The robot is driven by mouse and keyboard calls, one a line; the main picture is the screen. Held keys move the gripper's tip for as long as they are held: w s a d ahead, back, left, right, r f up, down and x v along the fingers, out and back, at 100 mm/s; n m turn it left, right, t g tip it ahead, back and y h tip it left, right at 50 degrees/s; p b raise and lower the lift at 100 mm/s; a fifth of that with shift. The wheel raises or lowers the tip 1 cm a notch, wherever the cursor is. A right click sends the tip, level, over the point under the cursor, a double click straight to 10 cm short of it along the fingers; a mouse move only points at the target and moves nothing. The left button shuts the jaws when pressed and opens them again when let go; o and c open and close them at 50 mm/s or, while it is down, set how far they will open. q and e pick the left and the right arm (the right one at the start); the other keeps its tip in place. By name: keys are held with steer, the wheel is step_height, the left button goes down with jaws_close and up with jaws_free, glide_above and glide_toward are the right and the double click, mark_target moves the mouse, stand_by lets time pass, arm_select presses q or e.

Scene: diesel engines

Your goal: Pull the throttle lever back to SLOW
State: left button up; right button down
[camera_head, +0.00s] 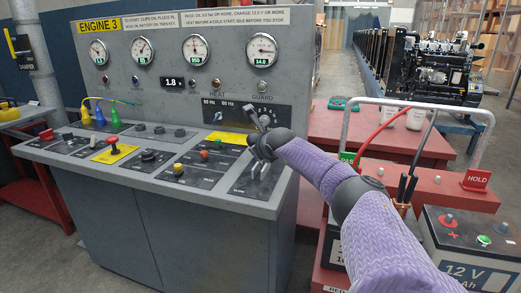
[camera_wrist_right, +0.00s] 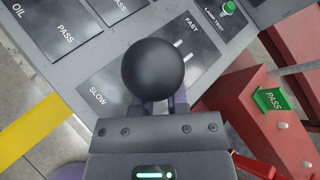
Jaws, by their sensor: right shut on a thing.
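The throttle lever's round black knob (camera_wrist_right: 152,68) fills the middle of the right wrist view. My right gripper (camera_wrist_right: 158,106) is shut on the throttle lever just below the knob. The dark throttle plate (camera_wrist_right: 112,84) lies beneath, with SLOW at its lower left and FAST at its upper right. A pale slot shows beyond the knob towards FAST; the lever's foot is hidden, so its exact setting cannot be told. In the head view my right gripper (camera_head: 265,143) is over the right end of the grey console (camera_head: 225,205). My left gripper is not in view.
Gauges line the upright panel behind. A red bench (camera_head: 440,190) and a battery (camera_head: 475,250) stand right of the console. A green PASS tag (camera_wrist_right: 272,99) is nearby.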

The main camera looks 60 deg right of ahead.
steer(key=shift+w+a, duration=0.25)
steer(key=shift+a, duration=0.15)
stand_by(1.9)
stand_by(0.4)
steer(key=c, duration=0.9)
jaws_free()
steer(key=o, duration=0.7)
steer(key=shift+w+a, duration=0.15)
steer(key=shift+w, duration=0.15)
steer(key=shift+r, duration=0.1)
steer(key=shift+s, duration=0.15)
